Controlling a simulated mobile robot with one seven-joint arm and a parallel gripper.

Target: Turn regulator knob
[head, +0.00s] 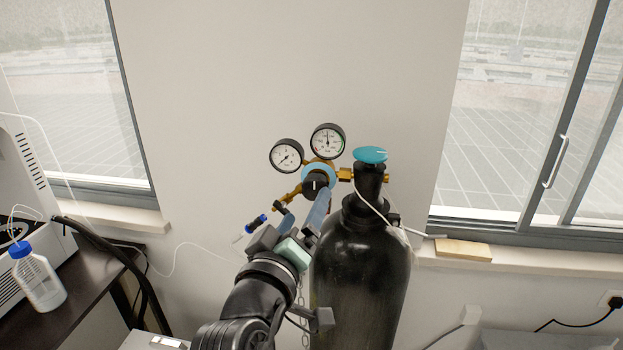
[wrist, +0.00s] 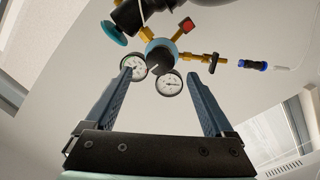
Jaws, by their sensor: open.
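The regulator knob (head: 317,185) is a black round knob with a white mark, on a regulator body (head: 318,170) with a blue ring and brass fittings. It also shows in the wrist view (wrist: 160,64), beyond and between my fingertips. My gripper (head: 303,203) is open and empty, its blue fingers pointing up toward the knob in the head view. In the wrist view my gripper (wrist: 160,77) has one finger on each side of the knob's line, apparently short of it. I cannot tell the exact gap. Two white dial gauges (head: 287,155) (head: 327,141) sit above the knob.
A black gas cylinder (head: 362,265) with a teal valve wheel (head: 370,155) stands right beside my arm. A blue-ended outlet fitting (head: 257,222) projects left. A chain hangs by the cylinder. A desk with a blue-capped bottle (head: 40,278) is at left. A wall is behind.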

